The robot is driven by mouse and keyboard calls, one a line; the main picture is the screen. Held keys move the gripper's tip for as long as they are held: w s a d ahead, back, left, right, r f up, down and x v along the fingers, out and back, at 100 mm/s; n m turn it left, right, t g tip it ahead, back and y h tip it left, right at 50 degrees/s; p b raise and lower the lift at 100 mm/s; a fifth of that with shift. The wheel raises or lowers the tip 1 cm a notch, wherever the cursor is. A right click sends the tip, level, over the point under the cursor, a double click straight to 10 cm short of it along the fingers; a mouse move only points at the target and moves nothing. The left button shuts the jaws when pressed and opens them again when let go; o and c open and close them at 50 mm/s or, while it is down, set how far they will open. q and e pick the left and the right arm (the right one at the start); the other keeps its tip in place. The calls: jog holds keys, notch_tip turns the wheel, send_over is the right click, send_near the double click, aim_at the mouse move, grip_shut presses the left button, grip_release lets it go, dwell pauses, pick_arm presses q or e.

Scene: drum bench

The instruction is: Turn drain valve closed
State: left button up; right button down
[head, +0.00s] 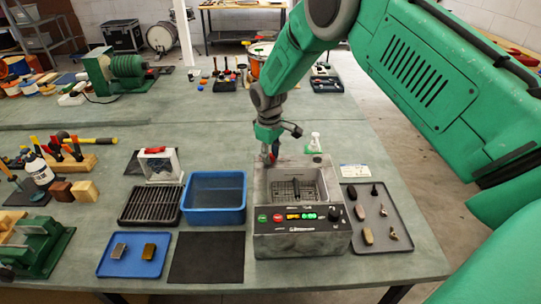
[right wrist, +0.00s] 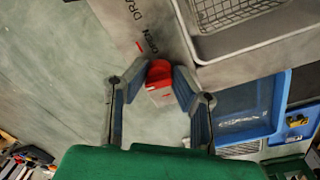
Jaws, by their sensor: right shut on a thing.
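The grey cleaner box (head: 302,245) stands on the bench with an open tank and a wire basket (head: 295,190). My right gripper (head: 269,157) points down at its back left corner. In the right wrist view, my right gripper (right wrist: 159,75) is shut on the red drain valve handle (right wrist: 159,70), with a blue-grey finger on each side. Dark lettering reading OPEN and DRA is on the cleaner's side (right wrist: 130,18) near the handle. The fingers hide part of the valve, so I cannot tell its exact angle. My left gripper is not in view.
A blue tub (head: 214,215) and a black rack (head: 150,220) stand left of the cleaner. A white block with a red top (head: 160,177) is behind the rack. A grey tray (head: 380,240) with small parts lies on the right. The bench behind the cleaner is mostly clear.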

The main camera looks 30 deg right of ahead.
dwell(0.5)
jog(key=c, duration=1.3)
grip_release()
jog(key=shift+w+f, duration=0.1)
jog(key=shift+f, duration=0.05)
jog(key=shift+c, duration=0.2)
notch_tip(320, 180, up, 12)
jog(key=shift+a, duration=0.3)
